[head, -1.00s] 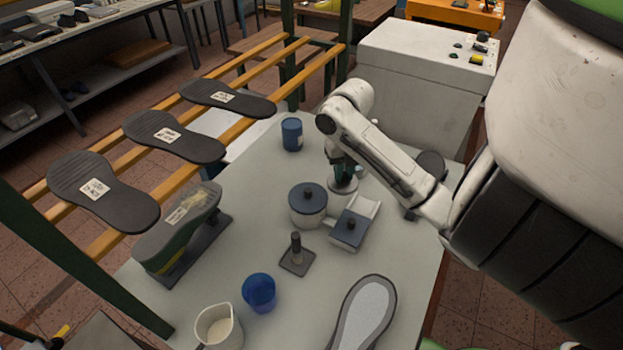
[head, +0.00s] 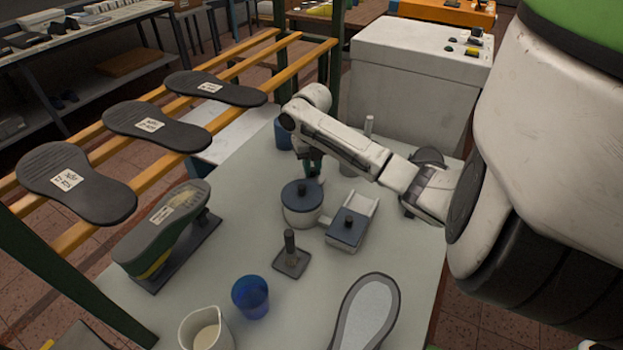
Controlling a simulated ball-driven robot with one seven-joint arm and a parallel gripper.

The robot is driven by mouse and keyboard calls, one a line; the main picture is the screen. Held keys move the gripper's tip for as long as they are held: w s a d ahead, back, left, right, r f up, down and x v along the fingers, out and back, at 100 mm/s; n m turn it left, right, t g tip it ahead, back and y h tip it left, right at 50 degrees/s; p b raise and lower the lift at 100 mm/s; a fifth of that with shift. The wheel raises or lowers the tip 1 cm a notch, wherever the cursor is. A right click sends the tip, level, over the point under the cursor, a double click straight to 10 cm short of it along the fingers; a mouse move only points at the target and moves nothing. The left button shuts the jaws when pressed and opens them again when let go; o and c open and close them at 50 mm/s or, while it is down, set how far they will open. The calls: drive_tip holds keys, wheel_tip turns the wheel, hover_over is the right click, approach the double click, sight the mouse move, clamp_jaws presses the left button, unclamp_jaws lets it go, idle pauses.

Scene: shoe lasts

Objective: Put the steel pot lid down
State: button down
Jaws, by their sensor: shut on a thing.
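A dark-topped box (head: 345,228) and a small post on a plate (head: 290,256) stand in front of the pot. A blue cup (head: 250,297), a cream jug (head: 206,332) and a shoe sole (head: 366,316) are nearer. A shoe last (head: 163,235) stands left.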

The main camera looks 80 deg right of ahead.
drive_tip(key=shift+w+d+f+b, duration=0.1)
drive_tip(key=shift+f+b, duration=1.05)
drive_tip(key=shift+f, duration=0.55)
drive_tip(key=shift+f, duration=0.2)
drive_tip(key=c, duration=1)
unclamp_jaws()
wheel_tip(320, 180, up, 12)
drive_tip(key=shift+r+b, duration=0.2)
drive_tip(key=shift+b, duration=0.15)
